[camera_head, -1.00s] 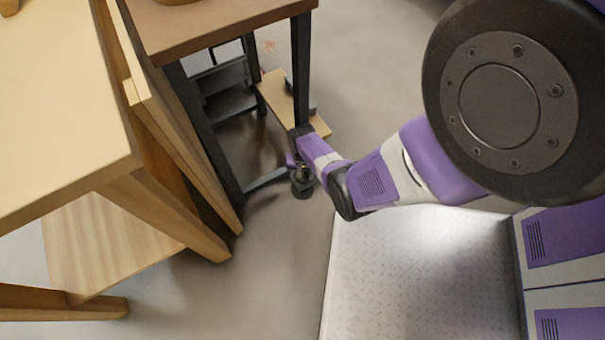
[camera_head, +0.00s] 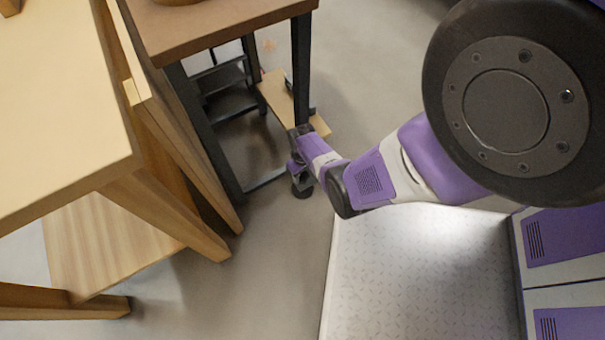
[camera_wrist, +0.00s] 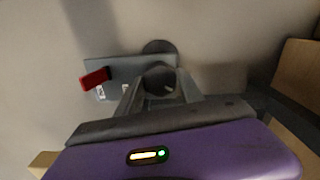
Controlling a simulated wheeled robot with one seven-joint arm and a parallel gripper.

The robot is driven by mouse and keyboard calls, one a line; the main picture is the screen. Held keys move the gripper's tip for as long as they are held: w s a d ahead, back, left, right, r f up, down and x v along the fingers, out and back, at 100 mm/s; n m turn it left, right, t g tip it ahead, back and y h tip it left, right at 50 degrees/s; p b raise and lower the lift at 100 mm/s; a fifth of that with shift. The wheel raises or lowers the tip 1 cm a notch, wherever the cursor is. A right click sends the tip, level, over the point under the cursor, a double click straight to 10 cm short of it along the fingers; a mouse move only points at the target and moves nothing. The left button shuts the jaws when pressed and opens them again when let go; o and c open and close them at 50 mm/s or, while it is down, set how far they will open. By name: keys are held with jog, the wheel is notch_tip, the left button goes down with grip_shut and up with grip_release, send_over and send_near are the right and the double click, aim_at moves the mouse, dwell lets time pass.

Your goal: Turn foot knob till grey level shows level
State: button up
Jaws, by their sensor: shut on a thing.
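In the wrist view my gripper (camera_wrist: 160,92) is shut on a dark round knob (camera_wrist: 160,77), one finger on each side. A dark round disc (camera_wrist: 158,47) shows just beyond the knob. A flat grey piece (camera_wrist: 115,66) lies beside the knob, with a red tab (camera_wrist: 95,79) and a small white label at its left end. I cannot tell whether this grey piece is the level, and no level reading is legible. In the head view my gripper (camera_head: 299,178) is low, near the foot of the brown-topped bench (camera_head: 225,28), and hides the knob.
A pale wooden table (camera_head: 60,100) with a lower shelf (camera_head: 105,240) stands at the left. A dark bench leg (camera_head: 301,70) rises close to my gripper. A wooden board (camera_head: 280,95) lies behind the leg. Open grey floor (camera_head: 370,60) extends behind and right.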

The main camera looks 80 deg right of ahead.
aim_at(303, 176)
dwell(0.4)
jog(key=o, duration=1.4)
jog(key=shift+r+p, duration=2.45)
jog(key=shift+r, duration=1.45)
jog(key=shift+a, duration=0.1)
